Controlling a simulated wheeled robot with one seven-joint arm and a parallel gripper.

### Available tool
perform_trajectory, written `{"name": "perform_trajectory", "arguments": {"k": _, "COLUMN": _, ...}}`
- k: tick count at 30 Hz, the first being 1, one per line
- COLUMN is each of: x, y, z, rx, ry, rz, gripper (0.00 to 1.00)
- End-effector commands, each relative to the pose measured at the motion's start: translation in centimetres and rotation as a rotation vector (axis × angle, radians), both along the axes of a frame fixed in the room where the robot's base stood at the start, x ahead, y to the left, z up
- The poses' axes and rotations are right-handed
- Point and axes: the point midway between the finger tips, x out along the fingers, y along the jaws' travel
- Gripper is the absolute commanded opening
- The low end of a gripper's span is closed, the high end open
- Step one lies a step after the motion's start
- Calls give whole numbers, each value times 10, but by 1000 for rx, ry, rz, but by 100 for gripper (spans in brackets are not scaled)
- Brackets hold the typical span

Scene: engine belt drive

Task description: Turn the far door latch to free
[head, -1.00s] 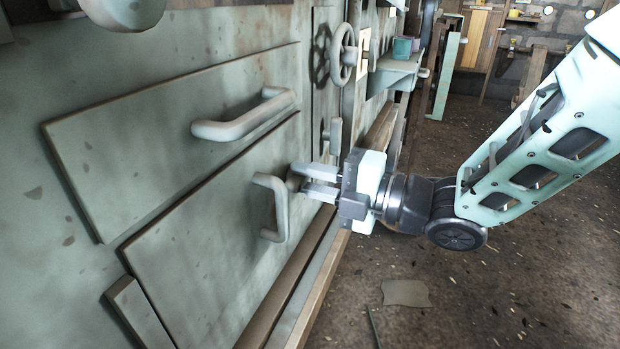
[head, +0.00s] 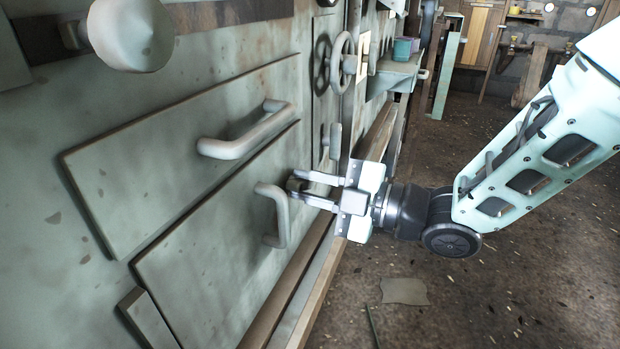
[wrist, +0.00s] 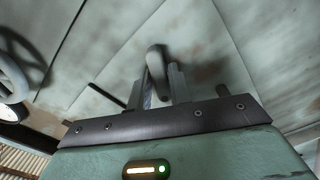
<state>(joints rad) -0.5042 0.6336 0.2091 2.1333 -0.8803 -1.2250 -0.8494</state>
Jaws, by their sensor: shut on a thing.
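My gripper (head: 312,188) reaches from the right to the right end of the lower door panel (head: 205,250), its jaws rolled at a slant. In the wrist view, my gripper (wrist: 162,85) is shut on a grey-green latch lever (wrist: 155,62) standing between its two fingers. The lever's outer end points toward the wrist and is partly hidden by the fingers. In the head view the fingers cover most of the latch. I cannot tell its exact angle from there.
A bent door handle (head: 274,212) stands just left of my fingers. Another handle (head: 245,140) is on the upper panel. A lever (head: 335,142) and a handwheel (head: 340,58) are close beyond. A wooden rail (head: 300,290) runs below. The floor at right is open.

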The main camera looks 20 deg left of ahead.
Motion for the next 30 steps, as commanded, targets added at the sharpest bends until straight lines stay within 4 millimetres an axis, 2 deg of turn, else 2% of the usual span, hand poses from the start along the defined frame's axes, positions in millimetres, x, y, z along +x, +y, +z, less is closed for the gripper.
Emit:
{"name": "perform_trajectory", "arguments": {"k": 18, "x": 1, "y": -1, "z": 3, "rx": 44, "ry": 589, "rz": -3, "gripper": 0}}
{"name": "perform_trajectory", "arguments": {"k": 30, "x": 1, "y": -1, "z": 2, "rx": 70, "ry": 903, "rz": -2, "gripper": 0}}
